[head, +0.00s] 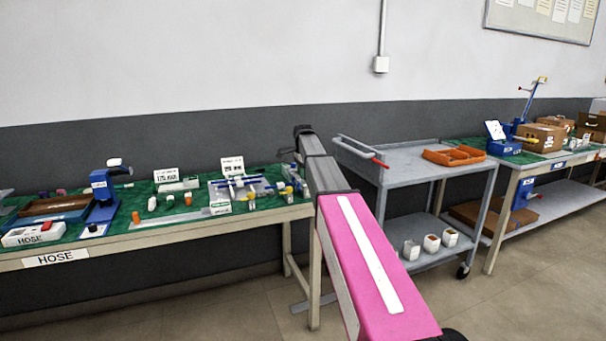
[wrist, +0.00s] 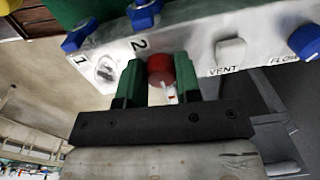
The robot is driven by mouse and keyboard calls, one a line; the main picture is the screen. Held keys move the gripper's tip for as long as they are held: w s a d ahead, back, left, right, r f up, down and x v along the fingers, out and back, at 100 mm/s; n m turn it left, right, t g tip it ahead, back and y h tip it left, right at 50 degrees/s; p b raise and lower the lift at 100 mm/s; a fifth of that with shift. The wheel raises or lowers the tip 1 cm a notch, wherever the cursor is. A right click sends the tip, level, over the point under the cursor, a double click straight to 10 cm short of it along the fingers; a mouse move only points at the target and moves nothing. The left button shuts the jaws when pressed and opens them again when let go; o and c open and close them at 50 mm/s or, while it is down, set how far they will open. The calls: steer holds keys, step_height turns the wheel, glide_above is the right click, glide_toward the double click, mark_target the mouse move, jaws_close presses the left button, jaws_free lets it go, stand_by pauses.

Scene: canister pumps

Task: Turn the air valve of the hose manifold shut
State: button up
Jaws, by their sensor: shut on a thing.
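In the wrist view, a pale manifold panel (wrist: 195,52) runs across the top with a row of knobs. My gripper (wrist: 159,85) has its two green fingers shut on a red round knob (wrist: 160,69) on the panel's face, between the "2" and "VENT" labels. Any label for the red knob is hidden, so I cannot read whether it is the air valve. A small white piece with a red mark shows just below the knob, between the fingers. In the head view my arm reaches to the far end of the green-topped bench, and my gripper cannot be made out there.
Beside the red knob are blue knobs (wrist: 144,14) (wrist: 305,42) and a white VENT knob (wrist: 230,51). The HOSE bench (head: 150,243) holds several small parts. A grey cart (head: 415,163) with an orange tray (head: 454,156) stands right of my arm. Floor between is clear.

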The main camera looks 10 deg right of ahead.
steer(key=n, duration=0.8)
steer(key=shift+n, duration=0.3)
steer(key=n, duration=0.4)
steer(key=shift+s+d, duration=0.1)
steer(key=shift+n, duration=2.1)
steer(key=o, duration=0.9)
steer(key=shift+r, duration=0.1)
step_height(320, 180, up, 11)
steer(key=shift+d+f, duration=0.15)
steer(key=shift+f, duration=0.05)
